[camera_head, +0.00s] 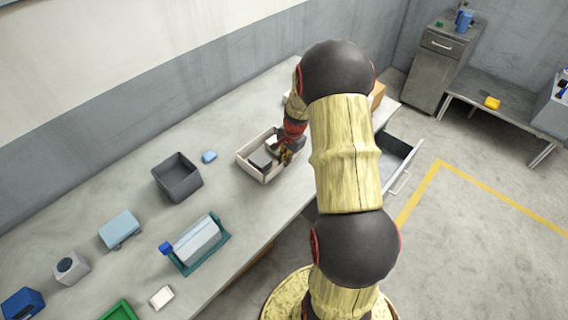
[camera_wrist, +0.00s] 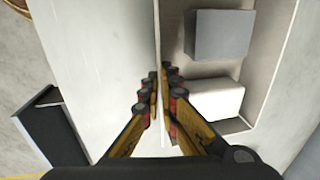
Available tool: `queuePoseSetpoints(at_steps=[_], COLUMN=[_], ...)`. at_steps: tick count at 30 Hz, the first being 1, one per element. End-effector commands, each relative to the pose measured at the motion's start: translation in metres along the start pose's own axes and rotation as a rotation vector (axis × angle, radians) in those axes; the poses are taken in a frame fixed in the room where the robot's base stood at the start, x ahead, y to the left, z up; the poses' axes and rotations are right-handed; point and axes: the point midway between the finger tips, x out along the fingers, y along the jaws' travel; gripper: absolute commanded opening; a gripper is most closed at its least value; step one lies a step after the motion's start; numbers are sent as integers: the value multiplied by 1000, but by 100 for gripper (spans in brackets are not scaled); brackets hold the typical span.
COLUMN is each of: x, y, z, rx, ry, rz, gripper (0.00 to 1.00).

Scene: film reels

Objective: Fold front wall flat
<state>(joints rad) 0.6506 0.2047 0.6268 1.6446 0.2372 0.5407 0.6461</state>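The beige open box (camera_head: 262,177) stands on the workbench, near its front edge. In the wrist view its front wall (camera_wrist: 158,35) shows as a thin, nearly edge-on strip and looks upright. My gripper (camera_head: 286,155) is at the box's right side in the head view. In the wrist view my gripper (camera_wrist: 161,82) has one finger on each side of the wall, with the tips close together on it. A grey block (camera_wrist: 220,34) and a white block (camera_wrist: 213,98) lie inside the box. My arm hides part of the box in the head view.
A dark grey bin (camera_head: 178,178) and a small blue item (camera_head: 209,157) are left of the box. A teal tray (camera_head: 203,256) is on the bench farther left. An open drawer (camera_head: 398,160) juts out at the right. Bare bench lies around the box.

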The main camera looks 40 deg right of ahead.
Motion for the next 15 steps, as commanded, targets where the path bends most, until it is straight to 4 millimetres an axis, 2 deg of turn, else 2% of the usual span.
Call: queuePoseSetpoints(at_steps=[15], x=[10], y=[18], z=[-1], rx=[4], ry=[4], rz=[-262], gripper=[0])
